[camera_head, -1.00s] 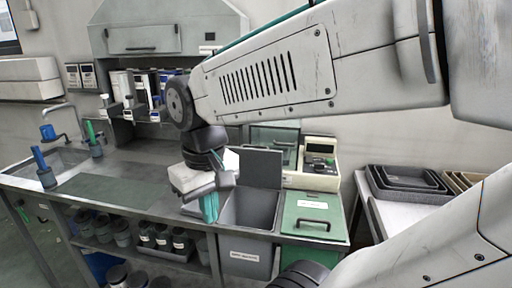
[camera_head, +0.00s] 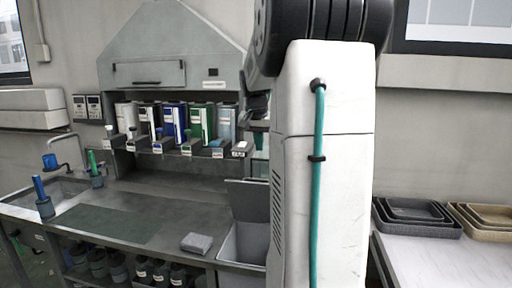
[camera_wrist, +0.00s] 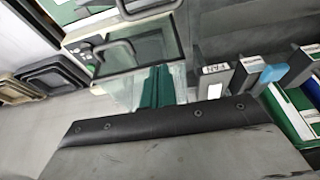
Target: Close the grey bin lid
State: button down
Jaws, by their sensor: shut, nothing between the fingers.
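The grey bin (camera_head: 238,248) is set into the counter in the head view, partly hidden behind my arm. Its grey lid (camera_head: 248,200) stands open, raised upright at the back of the bin; its right part is hidden by my arm. My gripper (camera_head: 259,126) is well above the lid, in front of the shelf's right end. In the wrist view my gripper's teal fingers (camera_wrist: 156,86) are together and empty. I cannot make out the grey lid in the wrist view.
A grey block (camera_head: 197,243) lies on the counter left of the bin. A row of dispensers (camera_head: 175,125) on the shelf is close to my gripper. A glass-fronted device (camera_wrist: 140,48) shows past the fingers. Stacked trays (camera_head: 415,217) stand at the right.

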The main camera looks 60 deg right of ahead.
aim_at(260, 161)
jog(key=x, duration=0.7)
jog(key=shift+f, duration=0.3)
jog(key=shift+s+a+f, duration=0.2)
jog(key=shift+a+f, duration=0.05)
jog(key=shift+a, duration=0.35)
jog(key=shift+s+a+f, duration=0.2)
jog(key=shift+a+f, duration=0.05)
jog(key=shift+a, duration=0.3)
jog(key=shift+s+a+f, duration=0.15)
jog(key=shift+a+f, duration=0.2)
jog(key=shift+a, duration=0.1)
jog(key=shift+a, duration=0.1)
